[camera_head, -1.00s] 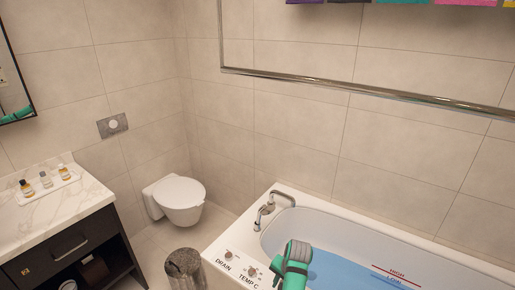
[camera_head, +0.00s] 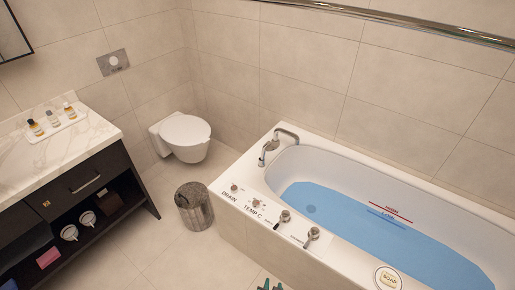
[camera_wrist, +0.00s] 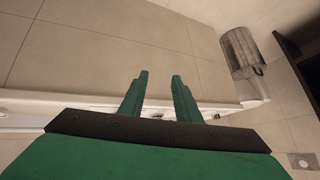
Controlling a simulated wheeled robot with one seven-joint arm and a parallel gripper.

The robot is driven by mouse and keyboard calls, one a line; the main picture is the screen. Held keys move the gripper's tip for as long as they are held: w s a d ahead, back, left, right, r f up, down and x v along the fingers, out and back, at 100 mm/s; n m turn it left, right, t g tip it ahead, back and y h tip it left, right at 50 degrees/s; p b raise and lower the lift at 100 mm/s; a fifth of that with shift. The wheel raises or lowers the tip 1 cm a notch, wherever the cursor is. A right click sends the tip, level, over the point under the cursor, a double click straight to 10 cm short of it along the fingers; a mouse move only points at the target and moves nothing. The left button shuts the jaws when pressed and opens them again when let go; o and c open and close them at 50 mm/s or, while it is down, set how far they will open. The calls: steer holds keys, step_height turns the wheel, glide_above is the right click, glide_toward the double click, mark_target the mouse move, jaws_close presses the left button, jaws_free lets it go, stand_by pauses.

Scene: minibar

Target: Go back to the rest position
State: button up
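My gripper (camera_wrist: 161,75) has green fingers that stand apart with nothing between them in the wrist view. In the head view only small green tips of my gripper (camera_head: 269,285) show at the bottom edge, in front of the bathtub's tiled side. The bathtub (camera_head: 236,171) has a white rim and holds blue water (camera_head: 400,238). The rest of my arm is hidden below the head view.
A grey bin (camera_head: 194,206) stands on the floor left of the tub, below the toilet (camera_head: 184,137). A dark vanity (camera_head: 85,182) with bottles on a tray is at left. Tub knobs (camera_head: 312,236) and a soap label (camera_head: 388,279) are on the rim.

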steer(key=s+a+r+n+t, duration=0.1)
steer(key=s+a+r+t, duration=0.1)
steer(key=s+r, duration=0.4)
steer(key=s+a+r+n+t, duration=0.15)
steer(key=s+r, duration=0.25)
steer(key=s, duration=0.4)
steer(key=s+a+r+n+t, duration=0.1)
steer(key=s+r+t, duration=0.1)
steer(key=s+r, duration=0.3)
steer(key=s+a+r+t, duration=0.1)
steer(key=s+r, duration=0.4)
steer(key=r, duration=0.8)
steer(key=shift+a+n+t+y, duration=0.25)
steer(key=shift+n+t+y, duration=0.1)
steer(key=shift+y, duration=0.05)
